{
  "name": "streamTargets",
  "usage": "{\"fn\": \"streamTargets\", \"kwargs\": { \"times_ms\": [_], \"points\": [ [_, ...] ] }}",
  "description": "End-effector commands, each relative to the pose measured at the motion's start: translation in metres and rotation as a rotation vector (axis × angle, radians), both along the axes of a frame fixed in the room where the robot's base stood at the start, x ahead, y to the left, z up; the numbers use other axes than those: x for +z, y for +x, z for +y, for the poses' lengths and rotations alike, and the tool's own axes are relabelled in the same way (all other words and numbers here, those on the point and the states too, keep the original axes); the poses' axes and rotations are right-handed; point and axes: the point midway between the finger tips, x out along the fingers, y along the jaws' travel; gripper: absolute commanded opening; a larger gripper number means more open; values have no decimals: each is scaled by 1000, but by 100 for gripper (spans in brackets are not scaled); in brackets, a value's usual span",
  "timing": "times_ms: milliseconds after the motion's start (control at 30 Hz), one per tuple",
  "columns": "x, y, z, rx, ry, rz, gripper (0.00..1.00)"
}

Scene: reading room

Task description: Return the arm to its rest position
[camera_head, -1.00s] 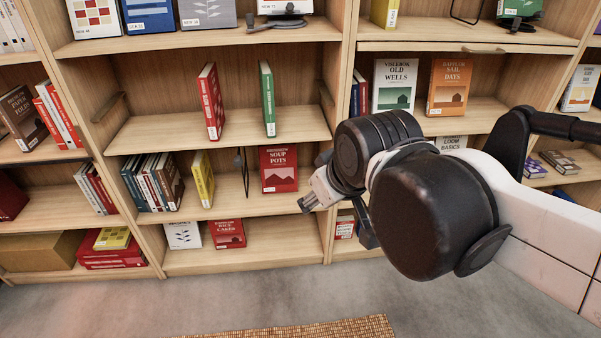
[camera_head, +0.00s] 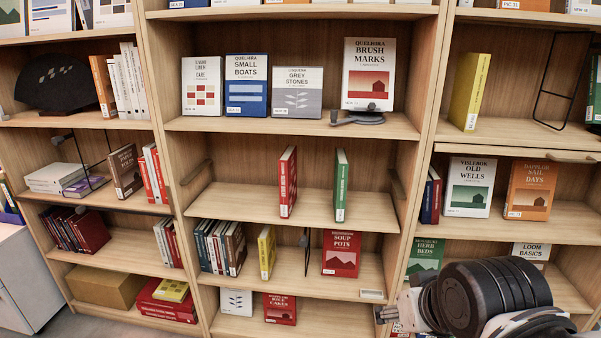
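My arm shows at the lower right, its dark wrist joint in front of the right bookcase's lower shelves. My gripper (camera_head: 386,314) is a small light-grey part at the left end of the wrist, near the bottom edge of the picture. Its fingers are small and partly cut off, so I cannot tell whether they are open or shut. I see no book in it. It is in front of the post between the middle and right bookcases, close to the Rice Cakes book (camera_head: 280,309) on its left.
A red book (camera_head: 288,182) and a green book (camera_head: 340,185) stand apart on the middle shelf (camera_head: 240,204). Soup Pots (camera_head: 341,253) stands below. Old Wells (camera_head: 469,187) and Sail Days (camera_head: 528,190) face out at right, above my arm. A white cabinet (camera_head: 30,280) stands at lower left.

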Motion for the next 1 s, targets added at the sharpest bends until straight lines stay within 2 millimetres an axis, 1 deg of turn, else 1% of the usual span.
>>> {"fn": "streamTargets", "kwargs": {
  "times_ms": [33, 200, 300, 400, 500, 1000],
  "points": [
    [22, 0, 0, 0, 0, 0, 43],
    [64, 0, 0, 0, 0, 0, 43],
    [86, 0, 0, 0, 0, 0, 43],
    [98, 0, 0, 0, 0, 0, 43],
    [102, 0, 0, 0, 0, 0, 43],
    [100, 0, 0, 0, 0, 0, 43]
  ]
}}
